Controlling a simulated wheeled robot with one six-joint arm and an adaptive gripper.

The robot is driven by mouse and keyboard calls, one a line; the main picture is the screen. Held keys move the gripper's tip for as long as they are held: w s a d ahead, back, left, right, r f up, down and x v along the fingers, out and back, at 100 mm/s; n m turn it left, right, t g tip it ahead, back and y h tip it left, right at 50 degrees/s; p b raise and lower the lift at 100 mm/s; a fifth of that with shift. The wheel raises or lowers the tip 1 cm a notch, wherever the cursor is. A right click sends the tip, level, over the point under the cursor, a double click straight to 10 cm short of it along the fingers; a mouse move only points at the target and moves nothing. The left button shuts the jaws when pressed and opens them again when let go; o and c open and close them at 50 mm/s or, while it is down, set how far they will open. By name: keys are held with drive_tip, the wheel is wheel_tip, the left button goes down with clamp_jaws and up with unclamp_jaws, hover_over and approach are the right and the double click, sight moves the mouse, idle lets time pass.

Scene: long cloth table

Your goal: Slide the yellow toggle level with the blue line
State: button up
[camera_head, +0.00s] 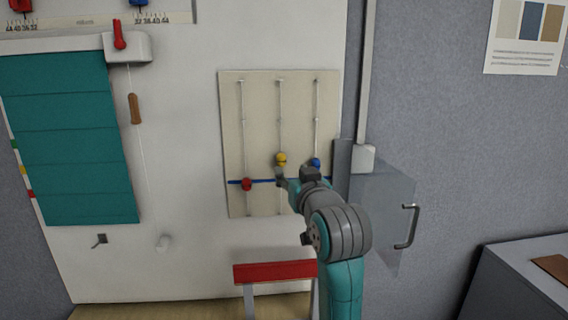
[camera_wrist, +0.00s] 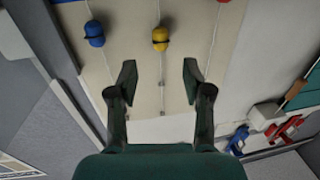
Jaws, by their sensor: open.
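The yellow toggle (camera_head: 281,159) sits on the middle of three upright slots in a cream panel (camera_head: 262,110). It is a little above the blue line (camera_head: 234,182) that crosses the panel. The red toggle (camera_head: 247,184) is at the line on the left slot; the blue toggle (camera_head: 315,163) is above it on the right slot. My gripper (camera_head: 284,177) is in front of the panel, just below the yellow toggle in the picture. In the wrist view my gripper (camera_wrist: 157,82) is open and empty, and the yellow toggle (camera_wrist: 160,38) lies beyond the fingertips, apart from them.
A grey box with a handle (camera_head: 408,226) stands right of the panel. A teal blind (camera_head: 70,140) and a hanging cord with a wooden pull (camera_head: 135,108) are at left. A red-topped stand (camera_head: 275,271) is below the panel.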

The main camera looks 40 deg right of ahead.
sight(282, 161)
drive_tip(key=x, duration=0.8)
clamp_jaws()
